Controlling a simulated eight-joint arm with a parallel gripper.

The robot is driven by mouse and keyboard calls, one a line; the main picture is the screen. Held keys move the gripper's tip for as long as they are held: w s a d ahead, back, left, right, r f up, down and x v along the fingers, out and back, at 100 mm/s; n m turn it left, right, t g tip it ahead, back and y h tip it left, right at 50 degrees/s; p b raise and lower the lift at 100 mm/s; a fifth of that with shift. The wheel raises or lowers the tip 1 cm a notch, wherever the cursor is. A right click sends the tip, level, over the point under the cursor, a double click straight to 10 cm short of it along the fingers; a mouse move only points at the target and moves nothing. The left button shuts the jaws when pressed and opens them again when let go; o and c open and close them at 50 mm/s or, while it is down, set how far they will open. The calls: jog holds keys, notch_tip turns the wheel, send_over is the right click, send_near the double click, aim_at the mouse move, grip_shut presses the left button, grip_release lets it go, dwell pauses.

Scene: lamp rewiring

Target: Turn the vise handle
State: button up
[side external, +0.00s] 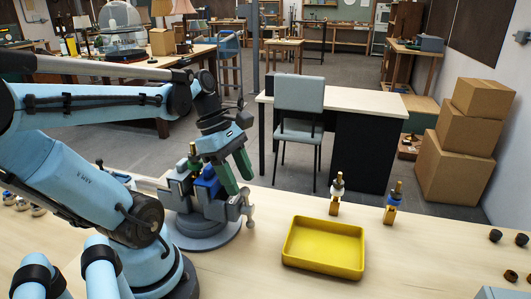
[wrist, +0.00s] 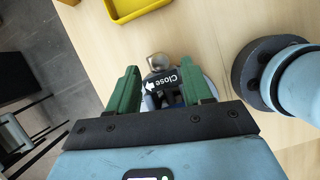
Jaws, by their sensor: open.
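The grey and blue vise (side external: 184,192) stands on a round grey base on the bench, left of the yellow tray. Its metal handle (side external: 248,208) sticks out at the vise's right end. In the wrist view, the handle's rounded end (wrist: 157,62) shows beyond a black "Close" label with a white arrow (wrist: 160,82). My gripper (side external: 239,184), with green fingers, is open just above and beside the handle end of the vise. In the wrist view, my gripper (wrist: 159,72) has its fingers apart on either side of the label. Part of the vise is hidden behind my gripper.
A yellow tray (side external: 323,268) lies right of the vise. Two lamp sockets (side external: 336,195) (side external: 392,203) stand upright behind it. Several dark small parts (side external: 495,236) lie at the right of the bench. The bench around the tray is mostly clear.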

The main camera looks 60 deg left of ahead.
aim_at(245, 193)
jog(key=shift+x, duration=2.2)
jog(key=shift+c, duration=0.5)
grip_shut()
